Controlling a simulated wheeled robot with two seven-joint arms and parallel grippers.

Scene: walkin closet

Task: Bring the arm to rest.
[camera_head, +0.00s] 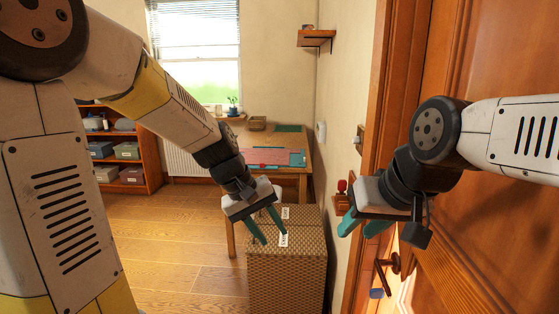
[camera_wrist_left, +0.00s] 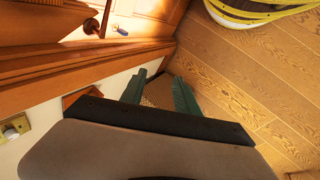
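My left gripper (camera_head: 267,234) hangs in the middle of the head view with its two teal fingers apart and nothing between them. It is in front of the wicker hamper (camera_head: 285,280); whether it touches the hamper I cannot tell. In the left wrist view, the left gripper (camera_wrist_left: 158,82) shows its fingers apart, with the hamper (camera_wrist_left: 157,92) seen between them. My right gripper (camera_head: 362,228) is at the right, in front of the door frame, with its teal fingers apart and empty. Both arms are raised and bent.
A wooden door (camera_head: 480,245) with a handle (camera_head: 393,263) stands close on the right. A table (camera_head: 306,170) with coloured mats is behind the hamper. A shelf unit (camera_head: 152,165) with boxes stands at the back left. Wooden floor (camera_head: 180,240) is clear at the left.

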